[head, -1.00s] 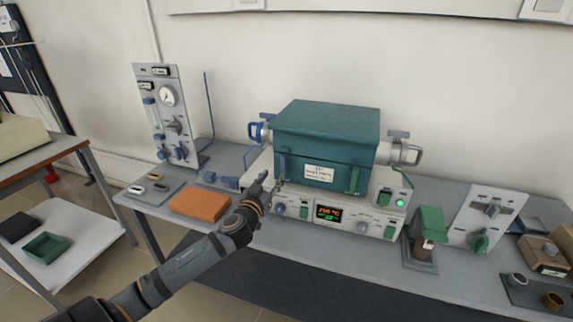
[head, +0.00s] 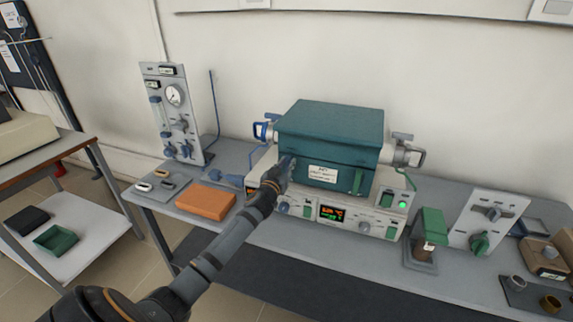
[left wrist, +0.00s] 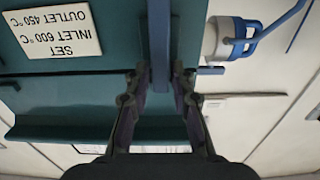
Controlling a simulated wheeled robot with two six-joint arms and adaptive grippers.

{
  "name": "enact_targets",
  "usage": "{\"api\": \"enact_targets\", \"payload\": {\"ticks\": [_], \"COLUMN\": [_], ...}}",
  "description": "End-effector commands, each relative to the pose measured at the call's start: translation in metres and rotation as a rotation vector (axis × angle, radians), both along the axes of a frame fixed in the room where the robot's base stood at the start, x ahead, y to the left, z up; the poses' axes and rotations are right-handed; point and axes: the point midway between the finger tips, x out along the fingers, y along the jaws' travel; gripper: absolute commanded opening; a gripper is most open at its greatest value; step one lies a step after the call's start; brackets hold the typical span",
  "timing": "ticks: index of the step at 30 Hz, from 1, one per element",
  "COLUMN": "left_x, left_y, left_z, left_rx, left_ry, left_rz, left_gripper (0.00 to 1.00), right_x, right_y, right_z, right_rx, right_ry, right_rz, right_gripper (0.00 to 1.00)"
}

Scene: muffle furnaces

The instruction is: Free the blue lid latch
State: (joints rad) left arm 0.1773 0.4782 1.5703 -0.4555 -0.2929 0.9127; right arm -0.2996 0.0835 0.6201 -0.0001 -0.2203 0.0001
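The teal furnace box (head: 325,137) stands on its pale control base on the bench. In the left wrist view the blue lid latch (left wrist: 159,45) is an upright bar on the teal front (left wrist: 100,90), beside the white label. My left gripper (head: 286,164) is at the left part of the furnace front and hides most of the latch in the head view. In the left wrist view its two fingers (left wrist: 157,74) are open, one on each side of the latch's end, with a gap visible on both sides. My right gripper is not in view.
A green latch (head: 357,181) is on the front's right side. A blue-handled fitting (head: 264,131) and a grey-handled one (head: 406,153) stick out at the sides. An orange block (head: 206,201) lies left on the bench; a green-topped device (head: 432,225) stands right.

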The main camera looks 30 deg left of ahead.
Motion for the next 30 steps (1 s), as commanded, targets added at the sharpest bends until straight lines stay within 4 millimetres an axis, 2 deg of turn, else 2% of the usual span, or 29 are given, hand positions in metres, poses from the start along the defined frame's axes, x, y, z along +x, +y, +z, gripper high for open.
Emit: {"api": "enact_targets", "payload": {"ticks": [1,4,17,30], "left_x": [0.0,0.0,0.0,0.003], "left_y": [0.0,0.0,-0.002,-0.011], "left_z": [0.0,0.0,0.0,-0.002], "left_rx": [0.0,0.0,0.053,0.391], "left_ry": [0.0,0.0,0.013,0.093], "left_rz": [0.0,0.0,0.001,0.001], "left_gripper": [0.12,0.0,0.0,0.0], "right_x": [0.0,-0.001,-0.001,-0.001], "right_y": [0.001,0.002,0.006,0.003], "right_z": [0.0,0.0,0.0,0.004], "right_rx": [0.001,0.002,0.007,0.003], "right_ry": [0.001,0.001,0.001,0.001], "right_rz": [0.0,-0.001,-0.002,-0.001], "right_gripper": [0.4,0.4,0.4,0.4]}}
